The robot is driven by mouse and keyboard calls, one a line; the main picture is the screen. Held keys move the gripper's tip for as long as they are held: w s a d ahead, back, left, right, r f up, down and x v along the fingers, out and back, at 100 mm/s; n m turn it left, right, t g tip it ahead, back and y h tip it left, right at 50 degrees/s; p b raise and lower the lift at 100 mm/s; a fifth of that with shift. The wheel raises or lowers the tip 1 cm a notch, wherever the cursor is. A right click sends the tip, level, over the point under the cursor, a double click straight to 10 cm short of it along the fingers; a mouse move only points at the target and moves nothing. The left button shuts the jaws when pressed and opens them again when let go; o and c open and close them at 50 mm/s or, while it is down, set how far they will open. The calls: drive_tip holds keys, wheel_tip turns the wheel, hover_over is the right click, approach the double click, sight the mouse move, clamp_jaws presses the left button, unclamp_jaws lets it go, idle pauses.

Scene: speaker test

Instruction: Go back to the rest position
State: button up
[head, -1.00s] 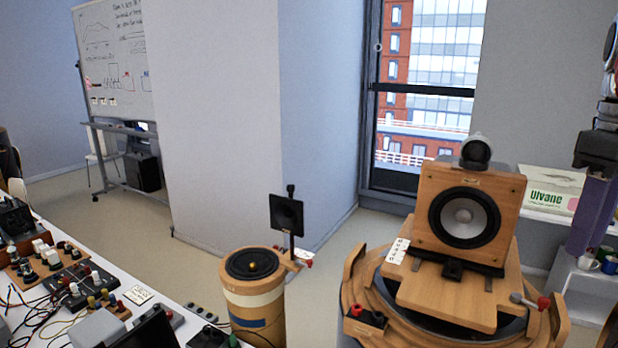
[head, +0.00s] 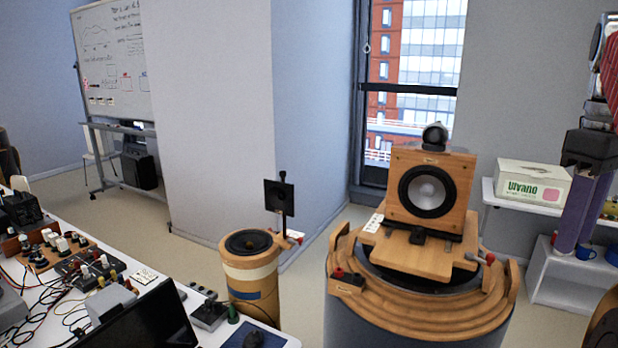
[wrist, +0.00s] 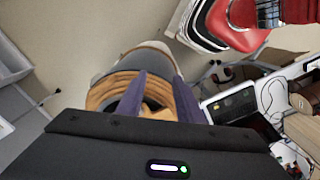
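My gripper (head: 579,243) hangs at the right edge of the head view, its purple fingers pointing down in front of the white shelf. In the wrist view my gripper (wrist: 160,77) shows two purple fingers standing apart, with nothing held between them. Behind the gap, at a distance, lies a round wooden stand (wrist: 108,91), partly hidden by the fingers and the dark gripper body. In the head view the wooden speaker (head: 404,168) sits upright on a plate on the round wooden turntable (head: 425,318), left of and apart from my gripper.
A cluttered white table (head: 268,329) fills the lower left. A wooden cylinder (head: 252,273) stands between it and the turntable. A white box (head: 527,186) lies on the shelf (head: 545,290) at right. A whiteboard (head: 112,60) stands behind. Bare floor (head: 195,262) shows between table and wall.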

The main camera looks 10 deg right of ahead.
drive_tip(key=w+d+f+m+t+h, duration=0.1)
drive_tip(key=w+d+f+m, duration=0.1)
drive_tip(key=w+f+m, duration=0.3)
drive_tip(key=a+f+m+t, duration=0.2)
drive_tip(key=a+f, duration=0.5)
drive_tip(key=f, duration=0.1)
drive_tip(key=s+a+f+n+t, duration=0.1)
drive_tip(key=s+a+f, duration=0.2)
drive_tip(key=a, duration=0.4)
drive_tip(key=s+a+f+n, duration=0.1)
drive_tip(key=s+a+f, duration=0.2)
drive_tip(key=a+f, duration=0.2)
drive_tip(key=s+a+f+n+t+y, duration=0.1)
drive_tip(key=s+a+f, duration=0.2)
drive_tip(key=a, duration=0.8)
drive_tip(key=shift+a+f+t, duration=0.15)
drive_tip(key=shift+f+t, duration=0.15)
drive_tip(key=shift+f, duration=0.25)
